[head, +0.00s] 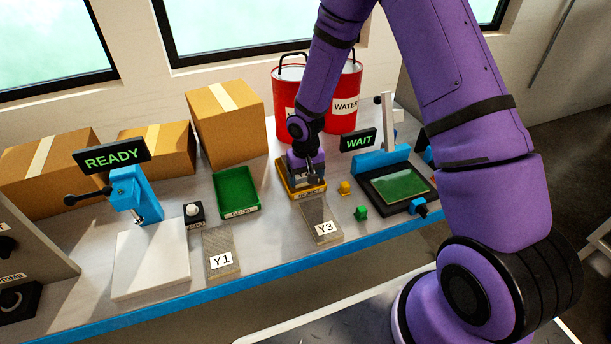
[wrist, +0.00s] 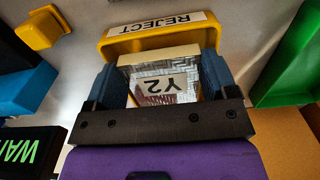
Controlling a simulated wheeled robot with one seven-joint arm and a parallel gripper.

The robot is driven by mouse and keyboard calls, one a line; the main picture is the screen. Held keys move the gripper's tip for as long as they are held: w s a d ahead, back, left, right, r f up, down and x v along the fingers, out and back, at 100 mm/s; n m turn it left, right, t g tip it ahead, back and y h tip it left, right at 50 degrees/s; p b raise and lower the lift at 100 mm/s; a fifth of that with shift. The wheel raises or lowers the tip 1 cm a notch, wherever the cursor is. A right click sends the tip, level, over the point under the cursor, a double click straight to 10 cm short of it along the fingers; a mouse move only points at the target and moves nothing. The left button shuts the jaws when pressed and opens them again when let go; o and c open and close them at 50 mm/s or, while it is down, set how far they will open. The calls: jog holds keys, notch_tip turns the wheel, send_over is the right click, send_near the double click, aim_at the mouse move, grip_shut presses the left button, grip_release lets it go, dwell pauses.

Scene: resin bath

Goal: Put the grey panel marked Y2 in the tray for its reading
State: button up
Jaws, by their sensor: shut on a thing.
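The panel marked Y2 (wrist: 178,84) is between the two fingers of my gripper (wrist: 166,78) in the wrist view, its label upside down. My gripper (head: 306,181) is shut on it, at the yellow tray (head: 316,192) labelled REJECT. The yellow tray also shows in the wrist view (wrist: 113,46), just beyond the panel. I cannot tell whether the panel touches the tray floor. The green tray (head: 236,190), labelled GOOD, stands empty to the left; its edge shows in the wrist view (wrist: 296,62). In the head view my gripper hides the panel.
Panels marked Y1 (head: 221,262) and Y3 (head: 324,228) lie near the bench front. A sign (head: 111,158) reads READY on the left; another (head: 358,141) reads WAIT by the blue fixture (head: 368,162). Small yellow (head: 345,187) and green (head: 361,213) blocks stand right of the yellow tray. Red buckets (head: 342,112) stand behind.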

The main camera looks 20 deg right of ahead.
jog(key=shift+f, duration=0.6)
jog(key=o, duration=1)
jog(key=shift+c, duration=0.2)
jog(key=shift+r, duration=0.1)
notch_tip(320, 180, up, 13)
jog(key=shift+r, duration=0.15)
